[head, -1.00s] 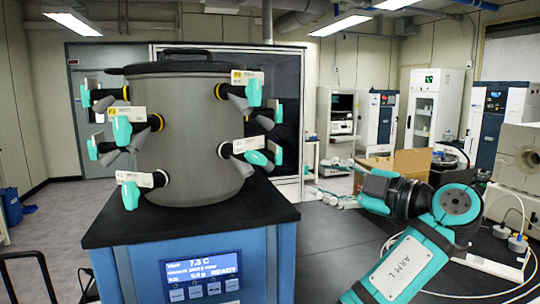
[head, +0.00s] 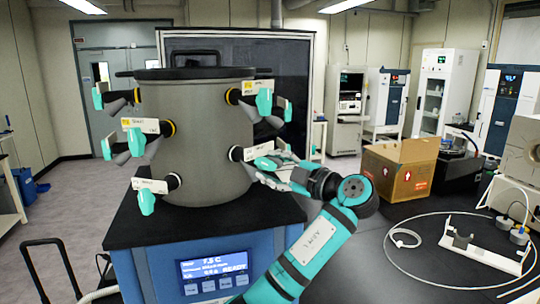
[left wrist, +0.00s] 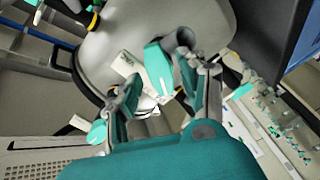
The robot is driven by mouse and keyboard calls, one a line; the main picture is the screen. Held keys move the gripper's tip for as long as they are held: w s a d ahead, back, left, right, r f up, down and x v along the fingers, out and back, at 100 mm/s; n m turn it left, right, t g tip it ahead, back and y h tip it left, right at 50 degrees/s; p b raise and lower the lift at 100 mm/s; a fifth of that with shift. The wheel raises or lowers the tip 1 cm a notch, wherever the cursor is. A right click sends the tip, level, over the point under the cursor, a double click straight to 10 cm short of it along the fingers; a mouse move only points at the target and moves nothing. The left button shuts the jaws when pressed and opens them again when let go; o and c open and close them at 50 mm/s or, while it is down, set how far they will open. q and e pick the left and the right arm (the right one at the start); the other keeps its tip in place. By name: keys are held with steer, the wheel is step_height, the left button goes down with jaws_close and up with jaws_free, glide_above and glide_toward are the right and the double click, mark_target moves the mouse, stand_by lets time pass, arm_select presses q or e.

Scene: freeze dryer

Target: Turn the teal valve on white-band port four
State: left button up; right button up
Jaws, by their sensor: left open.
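The grey drum chamber (head: 205,120) carries several ports with teal valves and white tags. The lower right port has no yellow tag mark, and its teal valve (head: 265,163) sits beside a white tag (head: 258,150); the port number is too small to read. My left gripper (head: 275,172) is open at this valve, its fingers partly overlapping it. In the left wrist view the teal valve (left wrist: 158,68) lies between the two open fingers (left wrist: 160,80), with no clear grip on it. Another white-tagged valve (head: 147,202) hangs at the lower left. My right gripper is not in view.
The chamber stands on a blue cabinet with a display (head: 213,272). Upper right valves (head: 264,102) are just above my left gripper. A cardboard box (head: 400,168), a cable loop and a white stand (head: 485,247) are on the dark table to the right.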

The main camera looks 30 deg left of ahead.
arm_select(q)
steer(key=shift+w+a, duration=0.1)
steer(key=shift+a, duration=0.5)
jaws_close()
